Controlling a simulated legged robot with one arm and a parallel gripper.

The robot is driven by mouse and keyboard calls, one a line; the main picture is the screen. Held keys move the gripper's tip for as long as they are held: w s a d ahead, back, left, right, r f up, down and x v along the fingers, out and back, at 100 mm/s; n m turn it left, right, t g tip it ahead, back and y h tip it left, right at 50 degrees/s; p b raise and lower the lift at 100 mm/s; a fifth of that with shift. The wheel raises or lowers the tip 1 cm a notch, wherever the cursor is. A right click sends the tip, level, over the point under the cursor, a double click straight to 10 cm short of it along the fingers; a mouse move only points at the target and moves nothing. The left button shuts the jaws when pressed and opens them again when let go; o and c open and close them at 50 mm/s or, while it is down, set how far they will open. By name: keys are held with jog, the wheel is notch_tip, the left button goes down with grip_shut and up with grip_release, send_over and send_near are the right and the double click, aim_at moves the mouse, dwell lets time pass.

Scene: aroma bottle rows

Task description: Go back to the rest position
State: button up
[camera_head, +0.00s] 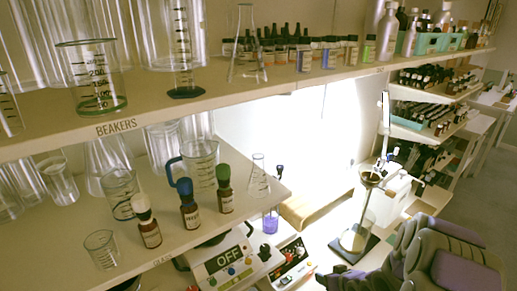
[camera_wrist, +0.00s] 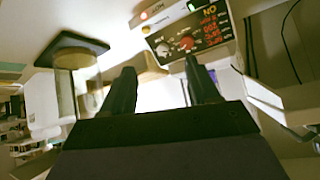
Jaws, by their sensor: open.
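My gripper (camera_wrist: 157,68) is open, with its two dark fingers apart and nothing between them in the wrist view. In the head view my arm is folded at the lower right, and its dark gripper end (camera_head: 334,278) shows small near the bottom edge, right of the control boxes. The wrist view is turned over: a control box (camera_wrist: 188,38) with a lit red display is beyond the fingers, and a glass cylinder under a dark plate (camera_wrist: 78,80) is at the left.
Three dropper bottles (camera_head: 190,215) stand on the lower shelf (camera_head: 75,235) at the left. Beakers and flasks crowd the upper shelf (camera_head: 290,86). A box labelled OFF (camera_head: 232,262) sits below. A glass stand (camera_head: 358,238) is left of my arm. Floor shows at the far right.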

jog(key=s+r+m+g+h, duration=0.1)
jog(key=s+r+g+h, duration=0.4)
jog(key=s+r, duration=0.95)
jog(key=s+a+r+g+y, duration=0.1)
jog(key=s+a+r, duration=0.4)
jog(key=s, duration=0.6)
jog(key=s+a+r+m+g+y, duration=0.1)
jog(key=s+a+r+g, duration=0.3)
jog(key=s, duration=0.8)
jog(key=shift+a+r, duration=0.5)
jog(key=shift+a, duration=0.05)
